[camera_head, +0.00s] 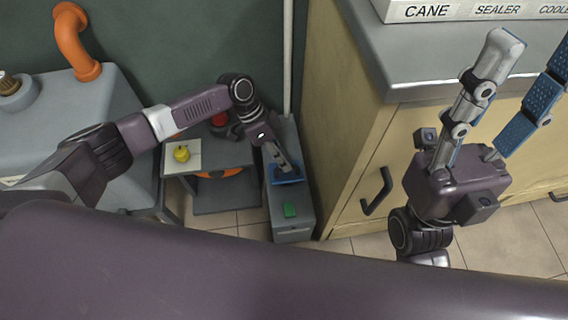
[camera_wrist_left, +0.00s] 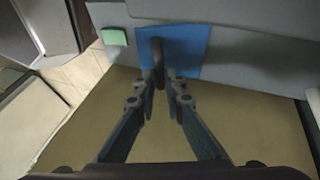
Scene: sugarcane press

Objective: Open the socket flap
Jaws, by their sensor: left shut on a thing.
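The blue socket flap (camera_head: 289,180) is on top of a narrow grey cabinet (camera_head: 292,226). It also shows in the left wrist view as a blue panel (camera_wrist_left: 192,48) with a dark handle (camera_wrist_left: 158,66). My left gripper (camera_head: 283,168) reaches down to the flap, its fingers (camera_wrist_left: 163,92) shut on the handle. The flap looks close to the grey surface around it; I cannot tell whether it is slightly raised. My right gripper (camera_head: 520,85) is at the right of the head view, fingers spread and empty, away from the flap.
A green block or button (camera_head: 289,210) is on the grey cabinet in front of the flap. A low grey shelf with a yellow object (camera_head: 181,153) stands left. A beige counter with a dark drawer handle (camera_head: 377,191) rises close to the cabinet's right.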

